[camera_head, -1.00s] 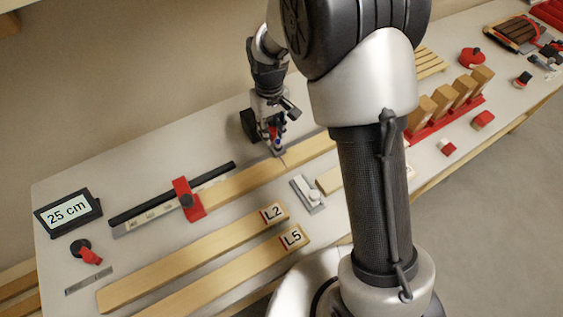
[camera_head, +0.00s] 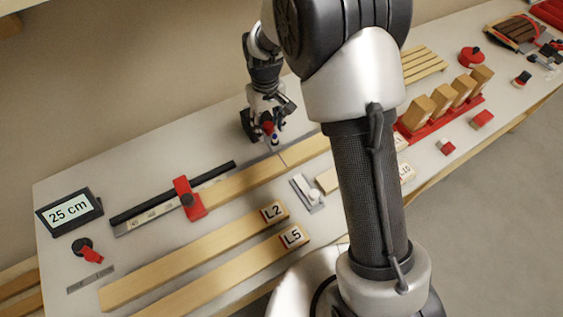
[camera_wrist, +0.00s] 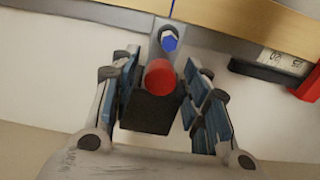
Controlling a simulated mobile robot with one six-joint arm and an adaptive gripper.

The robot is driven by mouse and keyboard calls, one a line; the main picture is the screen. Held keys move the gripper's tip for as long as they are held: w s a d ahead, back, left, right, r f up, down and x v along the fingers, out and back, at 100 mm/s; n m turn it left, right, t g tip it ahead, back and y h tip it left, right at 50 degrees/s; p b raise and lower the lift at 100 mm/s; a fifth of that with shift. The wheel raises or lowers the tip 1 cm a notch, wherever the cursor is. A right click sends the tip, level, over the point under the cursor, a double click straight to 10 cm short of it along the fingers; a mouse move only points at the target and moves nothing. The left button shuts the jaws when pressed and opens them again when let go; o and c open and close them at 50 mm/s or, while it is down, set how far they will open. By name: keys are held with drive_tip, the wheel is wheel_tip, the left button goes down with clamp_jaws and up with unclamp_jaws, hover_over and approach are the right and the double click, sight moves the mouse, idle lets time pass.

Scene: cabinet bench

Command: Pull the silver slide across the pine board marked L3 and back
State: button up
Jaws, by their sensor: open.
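My gripper (camera_head: 266,122) is open at the back of the bench. In the wrist view its fingers (camera_wrist: 163,82) stand on either side of a red round knob (camera_wrist: 160,76) and a black block (camera_wrist: 148,112), with gaps showing. The silver slide (camera_wrist: 165,32) carries a blue-tipped bolt (camera_wrist: 169,41) and reaches the near edge of a pine board (camera_wrist: 245,25) there. A dark-blue line crosses that board by the slide. In the head view the pine board (camera_head: 240,182) lies along a ruled fence; my arm hides its right end, and no L3 mark is readable.
A red stop (camera_head: 187,196) sits on the ruled fence beside a display reading 25 cm (camera_head: 68,212). Boards marked L2 (camera_head: 200,240) and L5 (camera_head: 220,265) lie in front. A small metal-and-white fixture (camera_head: 308,192) stands nearby. Wood blocks in a red rack (camera_head: 440,117) stand right.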

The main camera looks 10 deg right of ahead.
drive_tip(key=shift+o, duration=0.5)
drive_tip(key=shift+r, duration=0.1)
wheel_tip(320, 180, up, 9)
drive_tip(key=p, duration=0.6)
drive_tip(key=shift+p, duration=0.4)
drive_tip(key=shift+s, duration=0.1)
